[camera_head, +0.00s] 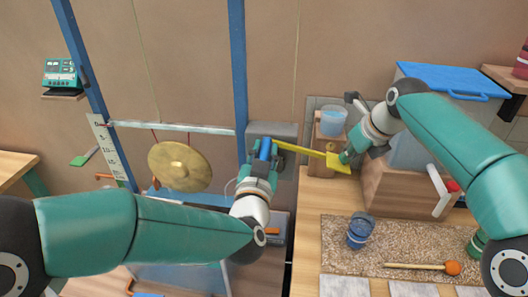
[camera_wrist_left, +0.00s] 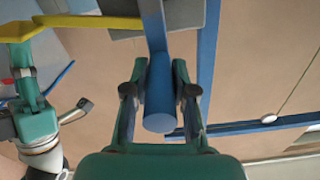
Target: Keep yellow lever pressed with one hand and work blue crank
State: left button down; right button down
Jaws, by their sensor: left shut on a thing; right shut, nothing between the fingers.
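The yellow lever (camera_head: 305,150) reaches right from a grey box (camera_head: 272,131) and ends in a flat paddle. My right gripper (camera_head: 346,158) is shut and empty at the paddle end, and seems to touch it. The lever also crosses the top of the left wrist view (camera_wrist_left: 90,20), with my right gripper (camera_wrist_left: 22,75) at its paddle. The blue crank (camera_head: 265,149) is on the front of the grey box. My left gripper (camera_head: 262,168) is shut on the crank's round blue handle, which shows between the fingers in the left wrist view (camera_wrist_left: 160,100).
A brass gong (camera_head: 180,166) hangs from a bar left of the crank. Blue posts (camera_head: 238,80) stand close behind my left gripper. A clear water container (camera_head: 333,121) stands near my right gripper. A blue cup (camera_head: 361,231) and an orange-headed mallet (camera_head: 425,266) are on the right-hand bench.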

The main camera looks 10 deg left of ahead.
dwell(0.4)
pick_arm(q)
jog(key=d+f+m, duration=0.5)
jog(key=d+m, duration=0.3)
jog(key=m, duration=0.4)
notch_tip(320, 180, down, 9)
jog(key=m, duration=0.6)
jog(key=shift+d, duration=0.35)
dwell(0.5)
jog(key=c, duration=0.9)
grip_release()
jog(key=shift+c, duration=0.2)
